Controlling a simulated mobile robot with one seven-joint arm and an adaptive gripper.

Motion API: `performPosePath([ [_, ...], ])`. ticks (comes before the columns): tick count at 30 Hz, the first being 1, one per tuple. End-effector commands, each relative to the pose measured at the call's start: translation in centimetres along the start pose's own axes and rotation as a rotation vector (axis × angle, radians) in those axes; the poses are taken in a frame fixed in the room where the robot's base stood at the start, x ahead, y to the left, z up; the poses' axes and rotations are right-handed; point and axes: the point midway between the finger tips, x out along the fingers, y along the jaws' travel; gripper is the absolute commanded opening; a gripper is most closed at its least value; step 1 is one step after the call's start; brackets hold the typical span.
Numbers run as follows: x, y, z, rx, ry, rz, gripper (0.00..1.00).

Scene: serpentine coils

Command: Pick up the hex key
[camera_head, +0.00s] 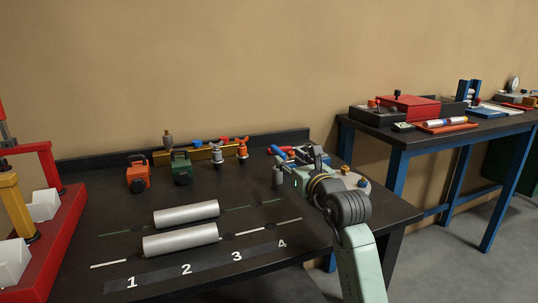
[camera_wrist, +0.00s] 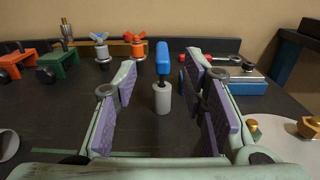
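A blue bar-shaped handle (camera_wrist: 162,58) stands over a small grey cylinder (camera_wrist: 161,98) in the wrist view. It appears to be the hex key in its holder, but its shaft is mostly hidden. My gripper (camera_wrist: 160,72) is open, with purple-padded fingers to the left and right of the handle and cylinder, touching neither. In the head view the grey cylinder (camera_head: 278,177) stands just left of my gripper (camera_head: 299,163), near the back right of the dark table.
Orange (camera_head: 138,176) and green (camera_head: 181,168) blocks and wing-topped fittings (camera_head: 242,149) stand at the back. Two metal cylinders (camera_head: 186,212) lie in front. A blue tool base (camera_wrist: 246,85) is close beyond my right finger. A round plate (camera_wrist: 280,135) lies to the right.

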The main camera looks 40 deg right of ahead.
Motion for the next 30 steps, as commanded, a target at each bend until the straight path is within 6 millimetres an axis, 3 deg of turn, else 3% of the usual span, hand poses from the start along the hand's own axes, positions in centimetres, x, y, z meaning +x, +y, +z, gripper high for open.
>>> performPosePath([
  [4,2.7,0.2,0.2,0.000,0.001,0.005,0.38],
  [11,4.6,0.2,0.2,0.000,-0.001,0.005,0.38],
  [21,9.1,-0.2,-0.1,0.001,-0.002,0.007,0.38],
  [30,9.6,-0.2,-0.3,0.001,-0.003,0.007,0.38],
])
